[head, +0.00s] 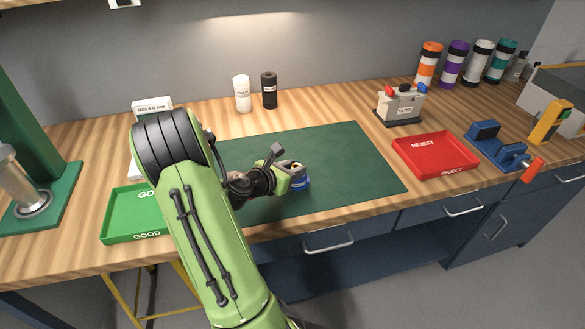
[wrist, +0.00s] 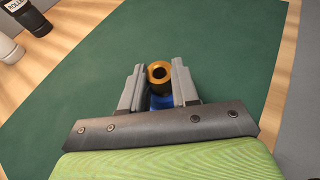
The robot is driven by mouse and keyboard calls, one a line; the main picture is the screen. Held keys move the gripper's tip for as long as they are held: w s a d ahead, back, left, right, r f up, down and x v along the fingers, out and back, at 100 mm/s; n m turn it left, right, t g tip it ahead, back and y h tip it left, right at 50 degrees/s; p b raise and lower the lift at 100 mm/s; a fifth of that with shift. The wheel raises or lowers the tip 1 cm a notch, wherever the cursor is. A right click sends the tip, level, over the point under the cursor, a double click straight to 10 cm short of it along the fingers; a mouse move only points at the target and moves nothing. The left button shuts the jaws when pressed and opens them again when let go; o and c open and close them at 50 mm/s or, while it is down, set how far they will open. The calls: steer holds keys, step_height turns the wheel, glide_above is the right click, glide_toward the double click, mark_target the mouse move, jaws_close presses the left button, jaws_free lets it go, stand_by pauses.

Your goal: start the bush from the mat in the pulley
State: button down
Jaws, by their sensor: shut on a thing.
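The bush (wrist: 159,71) is a brass-coloured ring with a dark bore, seen end-on between my two fingers in the wrist view. My gripper (wrist: 158,82) is shut on it. In the head view my gripper (head: 294,173) is low over the front middle of the green mat (head: 350,160). A blue part with white lettering, apparently the pulley (head: 300,184), is directly under the fingers. Some blue (wrist: 161,102) also shows between the fingers in the wrist view. The fingers hide most of both parts, and I cannot tell whether the bush has entered the pulley's bore.
A green GOOD tray (head: 118,229) is left of the mat and a red REJECT tray (head: 437,154) is right. A blue vise-like tool (head: 495,150) is farther right. White (head: 242,94) and black (head: 269,91) bottles stand behind. The mat's right side is clear.

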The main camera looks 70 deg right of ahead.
steer(key=shift+f, duration=0.25)
steer(key=shift+r+p, duration=1.6)
steer(key=shift+p, duration=0.25)
